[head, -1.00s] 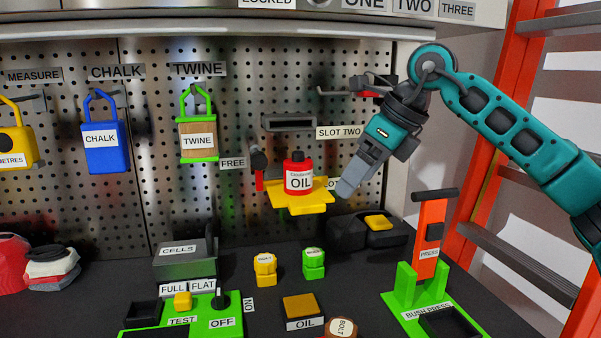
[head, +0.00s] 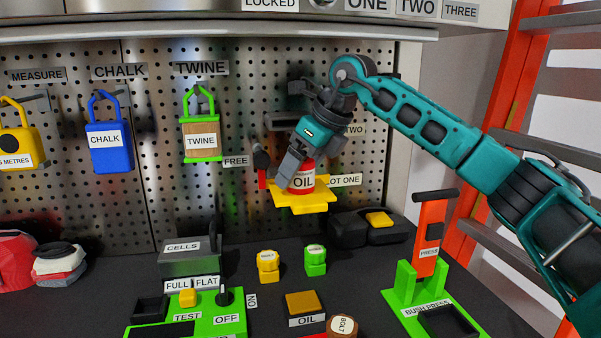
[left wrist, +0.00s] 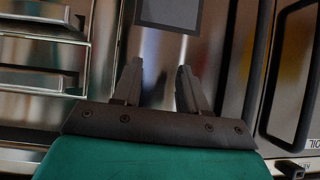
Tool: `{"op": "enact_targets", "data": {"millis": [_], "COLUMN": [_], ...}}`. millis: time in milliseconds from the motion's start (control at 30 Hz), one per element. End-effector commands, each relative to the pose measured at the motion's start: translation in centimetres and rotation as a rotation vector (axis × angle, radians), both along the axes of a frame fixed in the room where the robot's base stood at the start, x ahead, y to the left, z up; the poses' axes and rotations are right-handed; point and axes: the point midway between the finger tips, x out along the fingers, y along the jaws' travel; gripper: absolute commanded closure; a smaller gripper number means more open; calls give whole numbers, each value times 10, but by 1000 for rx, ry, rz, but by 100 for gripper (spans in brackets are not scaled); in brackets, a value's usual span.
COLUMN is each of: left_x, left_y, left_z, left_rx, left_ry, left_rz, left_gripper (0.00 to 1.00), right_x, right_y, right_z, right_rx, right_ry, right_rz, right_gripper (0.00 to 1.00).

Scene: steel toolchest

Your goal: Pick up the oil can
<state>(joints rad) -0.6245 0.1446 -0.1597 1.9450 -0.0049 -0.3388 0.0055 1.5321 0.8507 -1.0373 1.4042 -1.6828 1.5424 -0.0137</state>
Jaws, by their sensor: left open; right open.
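The red oil can (head: 303,183), with a white OIL label, stands on a yellow shelf (head: 310,202) on the pegboard. My right gripper (head: 287,178) is open and right at the can, its fingers in front of the can's upper left side. I cannot tell whether the fingers touch the can. My left gripper (left wrist: 156,85) is open and empty in the left wrist view, facing steel fronts.
Twine (head: 201,141) and chalk (head: 109,146) holders hang further left. The green bush press (head: 429,285) stands at lower right. A yellow OIL pad (head: 303,303) lies on the bench below.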

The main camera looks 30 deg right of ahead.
Motion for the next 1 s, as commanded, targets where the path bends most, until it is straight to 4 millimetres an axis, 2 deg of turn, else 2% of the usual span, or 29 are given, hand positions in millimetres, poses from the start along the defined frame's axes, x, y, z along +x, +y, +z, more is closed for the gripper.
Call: {"op": "enact_targets", "data": {"millis": [167, 800, 1000], "left_x": [-1, -2, -2], "left_y": [0, -4, -4], "left_z": [-1, -1, -1], "left_rx": [-1, -4, -4], "left_ry": [1, 6, 6], "left_rz": [0, -5, -5], "left_gripper": [57, 57, 57], "right_x": [0, 0, 0], "right_y": [0, 0, 0], "right_z": [0, 0, 1], "right_rx": [1, 1, 1], "right_ry": [-1, -1, -2], "right_rz": [0, 0, 0], "right_gripper": [15, 74, 74]}}
